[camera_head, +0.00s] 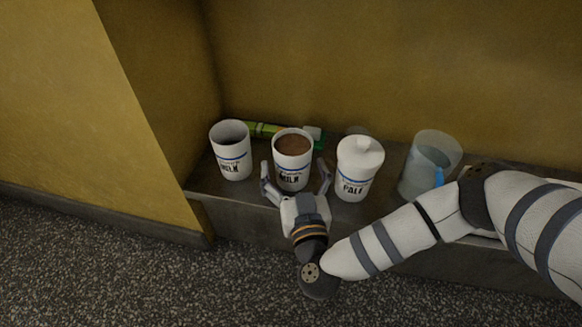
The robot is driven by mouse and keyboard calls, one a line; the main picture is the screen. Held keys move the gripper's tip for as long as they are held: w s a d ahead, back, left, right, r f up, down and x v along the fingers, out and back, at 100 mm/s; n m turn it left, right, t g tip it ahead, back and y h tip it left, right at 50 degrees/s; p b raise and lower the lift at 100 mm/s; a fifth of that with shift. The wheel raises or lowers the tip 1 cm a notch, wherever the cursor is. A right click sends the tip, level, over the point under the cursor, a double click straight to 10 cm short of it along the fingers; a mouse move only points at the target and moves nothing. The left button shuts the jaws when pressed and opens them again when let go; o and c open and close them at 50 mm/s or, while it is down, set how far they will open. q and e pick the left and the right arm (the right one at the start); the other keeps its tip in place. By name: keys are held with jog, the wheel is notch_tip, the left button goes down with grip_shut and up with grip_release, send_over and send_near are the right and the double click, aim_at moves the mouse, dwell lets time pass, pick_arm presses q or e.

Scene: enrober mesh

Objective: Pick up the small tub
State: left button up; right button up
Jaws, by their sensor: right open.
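Three white tubs with a blue band stand in a row on a low ledge. The middle tub (292,176) reads "MILK", is uncovered and holds something brown. The left tub (231,152) also reads "MILK", is uncovered and looks empty inside. The right tub (354,180) reads "PALE" and has a white knobbed lid. I cannot tell which one is the small tub. My right gripper (296,173) is open, with one finger on each side of the middle tub; whether they touch it is unclear. My left gripper is not in view.
A clear container (429,166) with a blue mark stands right of the lidded tub, close to my right arm. A green object (262,130) lies behind the tubs. A yellow wall (370,60) closes off the back, and another stands at the left.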

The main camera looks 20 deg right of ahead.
jog(key=shift+x, duration=0.9)
jog(key=c, duration=1.8)
